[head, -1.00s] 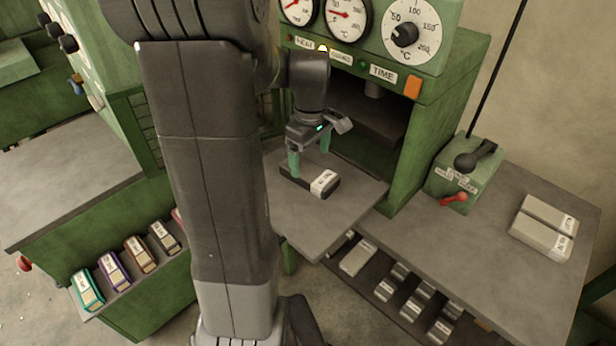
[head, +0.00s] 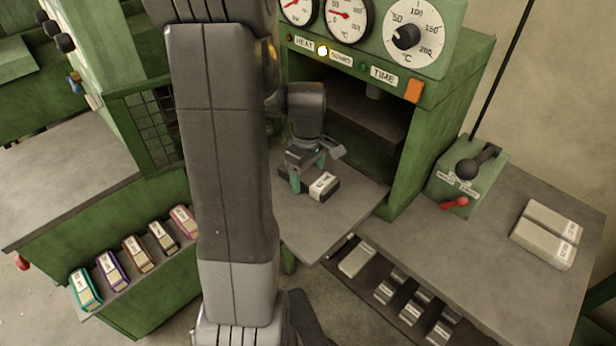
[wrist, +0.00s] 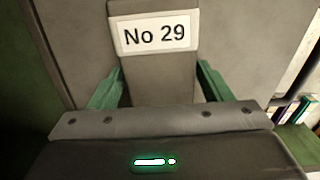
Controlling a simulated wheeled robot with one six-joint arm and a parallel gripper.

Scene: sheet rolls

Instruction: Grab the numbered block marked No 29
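The block marked No 29 (wrist: 153,75) fills the upper middle of the wrist view, with its white label facing the camera. In the head view the dark block with a white label (head: 323,186) lies on the grey plate (head: 325,225) in front of the press. My gripper (head: 309,176) is low over the block's left part, fingers pointing down. In the wrist view its green fingers (wrist: 160,75) stand one on each side of the block, close to its sides. They look open; firm contact is not visible.
The green press opening (head: 365,125) is just behind the plate. A lever box (head: 462,175) and two pale blocks (head: 545,234) are on the right table. Several coloured blocks (head: 140,254) line the left shelf; grey blocks (head: 357,259) lie below the plate.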

